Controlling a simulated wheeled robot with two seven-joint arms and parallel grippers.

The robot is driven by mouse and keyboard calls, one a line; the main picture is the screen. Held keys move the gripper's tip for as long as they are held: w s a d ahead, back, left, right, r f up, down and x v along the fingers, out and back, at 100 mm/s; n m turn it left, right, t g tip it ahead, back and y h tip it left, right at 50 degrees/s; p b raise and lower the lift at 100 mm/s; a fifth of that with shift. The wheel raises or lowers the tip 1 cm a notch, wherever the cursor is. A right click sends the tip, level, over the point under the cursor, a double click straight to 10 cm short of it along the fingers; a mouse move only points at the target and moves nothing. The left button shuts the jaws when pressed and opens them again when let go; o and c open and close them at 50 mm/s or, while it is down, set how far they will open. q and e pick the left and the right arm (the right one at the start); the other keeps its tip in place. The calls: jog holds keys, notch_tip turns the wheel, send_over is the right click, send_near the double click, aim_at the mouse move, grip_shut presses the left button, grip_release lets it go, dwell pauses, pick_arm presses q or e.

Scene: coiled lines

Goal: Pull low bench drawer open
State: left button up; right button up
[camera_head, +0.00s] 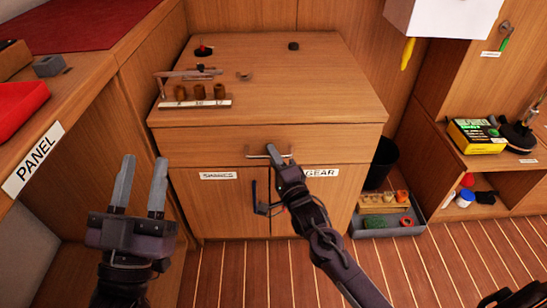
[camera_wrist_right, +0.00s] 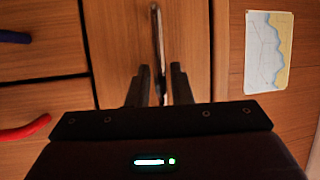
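The low bench drawer (camera_head: 225,146) is a wide wooden front below the bench top (camera_head: 290,85), and it looks shut. Its metal bar handle (camera_head: 256,156) is partly hidden by my right gripper (camera_head: 273,150). In the right wrist view the handle (camera_wrist_right: 158,35) runs lengthwise between the two fingers of my right gripper (camera_wrist_right: 160,75). The fingers are apart, with gaps showing beside the bar, so I see no firm grip. My left gripper (camera_head: 140,180) is open and empty, left of the bench and away from it.
Cupboard doors below carry labels and a blue handle (camera_head: 264,207); a red handle (camera_wrist_right: 27,130) shows in the wrist view. A peg rack (camera_head: 196,103) stands on the bench top. A grey tray (camera_head: 390,232) and black bin (camera_head: 383,160) stand right. Floor in front is clear.

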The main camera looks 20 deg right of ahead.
jog(key=shift+w, duration=0.1)
grip_shut()
dwell(0.4)
